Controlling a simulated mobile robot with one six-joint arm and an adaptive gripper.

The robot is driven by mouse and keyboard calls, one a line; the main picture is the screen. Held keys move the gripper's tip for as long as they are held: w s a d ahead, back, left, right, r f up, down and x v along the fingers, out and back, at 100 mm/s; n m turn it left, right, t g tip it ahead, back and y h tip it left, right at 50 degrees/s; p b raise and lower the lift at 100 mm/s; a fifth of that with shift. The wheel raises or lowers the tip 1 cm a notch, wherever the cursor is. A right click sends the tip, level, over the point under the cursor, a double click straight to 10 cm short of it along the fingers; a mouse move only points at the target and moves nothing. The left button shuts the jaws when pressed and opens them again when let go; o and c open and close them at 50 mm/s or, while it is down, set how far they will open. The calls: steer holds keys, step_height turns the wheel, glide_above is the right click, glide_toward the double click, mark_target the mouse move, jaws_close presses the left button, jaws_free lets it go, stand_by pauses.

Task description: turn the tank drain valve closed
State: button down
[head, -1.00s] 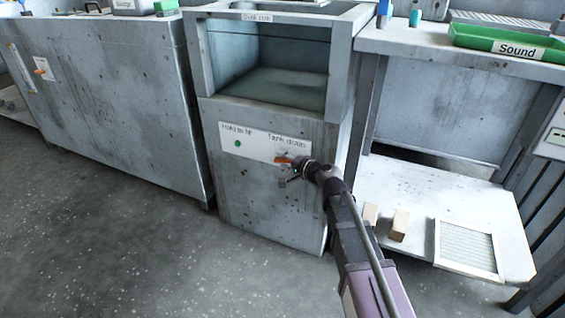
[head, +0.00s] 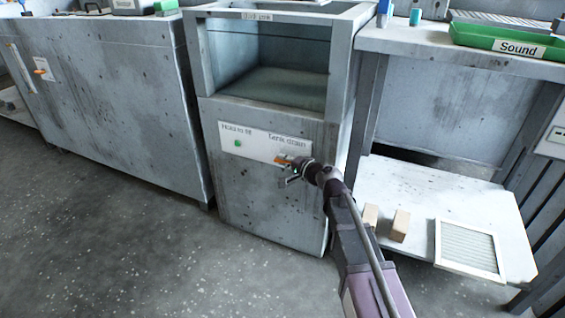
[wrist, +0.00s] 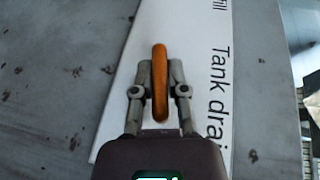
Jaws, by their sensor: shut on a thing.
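The tank drain valve has an orange lever handle (wrist: 160,80), seen upright in the wrist picture, in front of the white panel (wrist: 205,50) lettered "Tank drai…". My gripper (wrist: 160,92) has one finger on each side of the handle and is shut on it. In the head view my gripper (head: 290,165) is at the right end of the same panel (head: 245,141), with a bit of the orange handle (head: 281,160) showing at its tip. The handle's pivot is hidden in both views. The tank (head: 265,195) is a grey box with an open top bay.
A grey cabinet (head: 110,105) stands left. A bench at right carries a green "Sound" tray (head: 490,38); its lower shelf (head: 400,185) holds wooden blocks (head: 400,225) and a framed filter (head: 468,248). Floor in front is open.

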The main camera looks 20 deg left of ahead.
steer(key=shift+a+y+b, duration=0.1)
steer(key=shift+y+b, duration=0.4)
steer(key=shift+b, duration=0.05)
steer(key=c, duration=0.7)
jaws_free()
steer(key=shift+o, duration=0.2)
